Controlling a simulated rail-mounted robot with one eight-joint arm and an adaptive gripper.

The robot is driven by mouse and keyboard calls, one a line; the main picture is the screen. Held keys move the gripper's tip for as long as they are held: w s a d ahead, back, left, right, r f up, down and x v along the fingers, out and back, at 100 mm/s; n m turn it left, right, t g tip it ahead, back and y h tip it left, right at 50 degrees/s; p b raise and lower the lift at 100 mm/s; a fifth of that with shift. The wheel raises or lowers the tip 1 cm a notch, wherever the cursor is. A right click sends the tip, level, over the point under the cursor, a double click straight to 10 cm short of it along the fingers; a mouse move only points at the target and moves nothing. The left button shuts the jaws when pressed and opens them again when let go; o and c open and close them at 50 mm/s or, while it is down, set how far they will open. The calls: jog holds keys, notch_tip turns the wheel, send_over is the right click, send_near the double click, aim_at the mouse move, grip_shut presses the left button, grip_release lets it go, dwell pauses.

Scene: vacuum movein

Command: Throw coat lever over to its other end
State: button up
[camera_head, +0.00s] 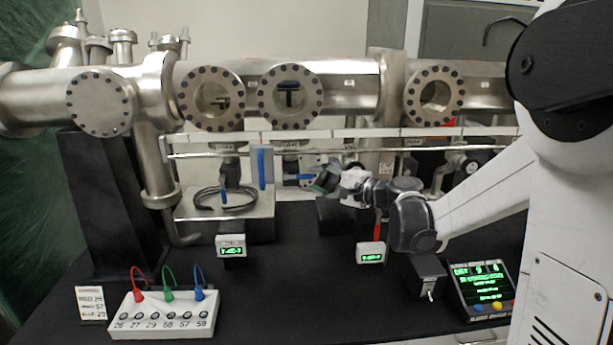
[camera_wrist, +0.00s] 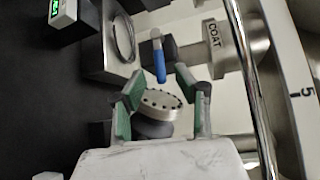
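The coat lever (camera_wrist: 159,60) is a short blue handle in the wrist view, beside the column marked COAT (camera_wrist: 214,45). The lever lies beyond the fingertips, in line with the gap, and looks untouched. In the head view my gripper (camera_head: 322,181) is right of the coil platform.
A bolted round flange (camera_wrist: 160,103) shows between my fingers in the wrist view; its depth is unclear. A metal platform (camera_head: 245,228) carries a black coil. A long rail (camera_head: 340,153) crosses above the work area. The front bench is partly clear.

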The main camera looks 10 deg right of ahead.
aim_at(307, 177)
jog(key=shift+x, duration=1.9)
jog(key=shift+c, duration=0.2)
grip_shut()
